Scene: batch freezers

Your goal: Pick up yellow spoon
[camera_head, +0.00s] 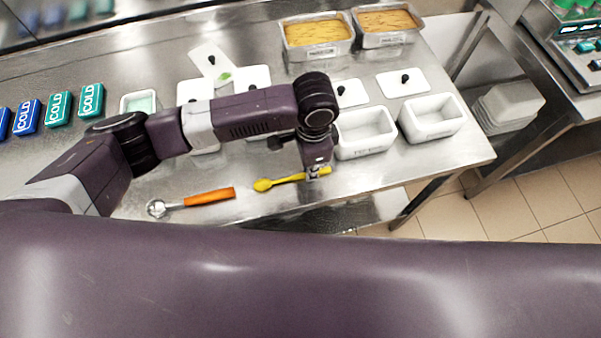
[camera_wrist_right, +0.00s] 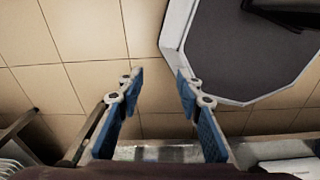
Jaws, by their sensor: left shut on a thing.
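The yellow spoon (camera_head: 283,181) lies near the front edge of the steel table, its bowl to the left and its handle to the right. My left gripper (camera_head: 317,172) reaches down over the handle and is shut on it. The fingertips are small in the head view, and I cannot tell whether the spoon is clear of the table top. My right gripper (camera_wrist_right: 160,85) shows only in the right wrist view. Its two blue-padded fingers are wide apart, with nothing between them, above a tiled floor.
An orange-handled scoop (camera_head: 195,199) lies left of the spoon. White tubs (camera_head: 365,145) stand behind and right of my left gripper, with lids behind them. Two pans of yellow food (camera_head: 318,57) stand at the back. Cold packs (camera_head: 58,107) lie at the left. The steel table (camera_head: 265,210) ends just in front.

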